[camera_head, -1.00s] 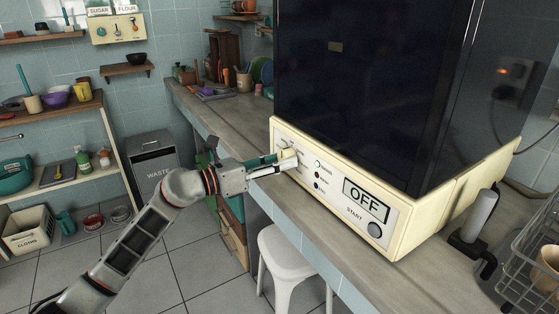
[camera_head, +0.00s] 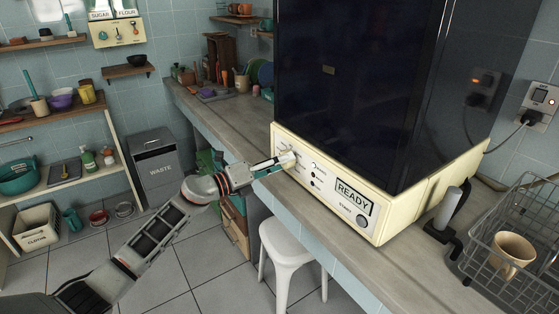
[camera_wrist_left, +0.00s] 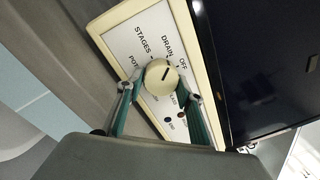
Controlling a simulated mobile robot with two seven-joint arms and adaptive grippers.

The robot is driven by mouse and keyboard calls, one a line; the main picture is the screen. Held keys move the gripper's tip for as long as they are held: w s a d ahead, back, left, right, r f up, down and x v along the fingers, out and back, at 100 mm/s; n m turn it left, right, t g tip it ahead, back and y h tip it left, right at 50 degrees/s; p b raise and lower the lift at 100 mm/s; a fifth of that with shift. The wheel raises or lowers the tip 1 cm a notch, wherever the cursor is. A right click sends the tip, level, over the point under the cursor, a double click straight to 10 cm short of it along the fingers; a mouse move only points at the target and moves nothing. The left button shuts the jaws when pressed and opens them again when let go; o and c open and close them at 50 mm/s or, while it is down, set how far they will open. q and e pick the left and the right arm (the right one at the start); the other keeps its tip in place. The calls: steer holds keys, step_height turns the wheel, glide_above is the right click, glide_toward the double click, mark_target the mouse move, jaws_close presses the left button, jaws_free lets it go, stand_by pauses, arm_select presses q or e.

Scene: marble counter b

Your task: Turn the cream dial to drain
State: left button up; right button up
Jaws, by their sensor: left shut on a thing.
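The cream dial (camera_wrist_left: 161,76) is on the white panel of the cream appliance. Labels including STAGES, DRAIN and OFF surround it in the left wrist view. Its dark pointer line slants to the upper right, near DRAIN and OFF; I cannot tell exactly which mark it meets. My left gripper (camera_wrist_left: 158,92) is shut on the dial, one green finger on each side. In the head view my left gripper (camera_head: 277,163) reaches the panel's left end and partly covers the dial. The display (camera_head: 354,196) reads READY. My right gripper is out of view.
A round START button (camera_head: 362,221) and small lights sit right of the dial. A white stool (camera_head: 287,240) stands below the counter edge. A wire rack (camera_head: 510,270) with a cup (camera_head: 512,252) is at the right. Bare counter (camera_head: 215,122) lies left of the appliance.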

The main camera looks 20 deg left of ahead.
arm_select(q)
steer(key=shift+n, duration=0.3)
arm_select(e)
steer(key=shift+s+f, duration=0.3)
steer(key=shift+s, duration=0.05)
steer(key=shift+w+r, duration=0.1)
arm_select(q)
steer(key=o, duration=1.1)
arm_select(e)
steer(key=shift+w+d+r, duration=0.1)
arm_select(q)
steer(key=v, duration=1.2)
